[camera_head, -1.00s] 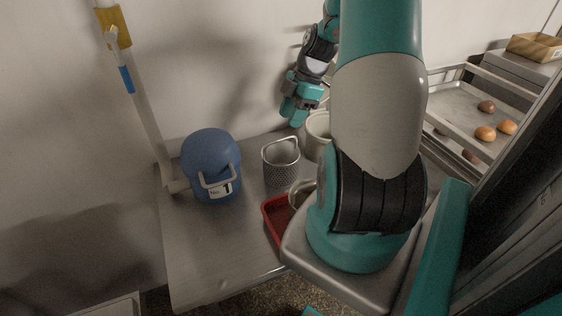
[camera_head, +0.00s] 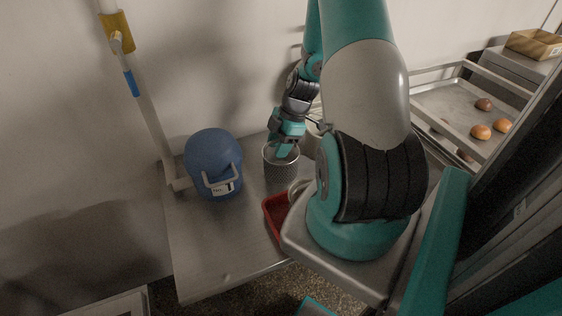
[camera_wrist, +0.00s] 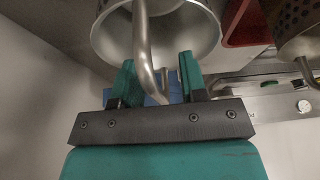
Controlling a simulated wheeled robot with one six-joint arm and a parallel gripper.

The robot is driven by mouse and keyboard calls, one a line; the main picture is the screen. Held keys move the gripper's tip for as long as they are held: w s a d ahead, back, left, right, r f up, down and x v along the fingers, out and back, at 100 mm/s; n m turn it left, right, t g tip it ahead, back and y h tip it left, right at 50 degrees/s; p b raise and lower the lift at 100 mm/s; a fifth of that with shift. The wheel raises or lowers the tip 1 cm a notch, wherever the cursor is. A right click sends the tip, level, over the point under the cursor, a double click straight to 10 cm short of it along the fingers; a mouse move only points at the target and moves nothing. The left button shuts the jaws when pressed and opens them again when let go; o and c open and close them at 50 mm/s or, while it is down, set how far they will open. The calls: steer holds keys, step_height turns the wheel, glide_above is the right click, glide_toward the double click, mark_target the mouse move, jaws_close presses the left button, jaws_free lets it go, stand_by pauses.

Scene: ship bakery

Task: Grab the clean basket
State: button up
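The clean-looking basket is a grey perforated metal cylinder (camera_head: 281,170) standing upright on the metal table. In the wrist view its pale rim (camera_wrist: 211,40) and curved handle (camera_wrist: 143,45) fill the top middle. My gripper (camera_head: 285,150) is over the basket, pointing down at its handle. In the wrist view my gripper's teal fingers (camera_wrist: 159,82) are spread, with the handle passing between them and gaps showing on both sides. In the head view my gripper hides most of the handle.
A blue rounded container (camera_head: 212,160) stands left of the basket. A darker perforated basket (camera_wrist: 285,18) shows in the wrist view. A pale pot (camera_head: 310,140) stands behind right. The table's front left (camera_head: 215,250) is clear.

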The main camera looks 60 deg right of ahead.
jaws_close()
steer(key=shift+r, duration=0.15)
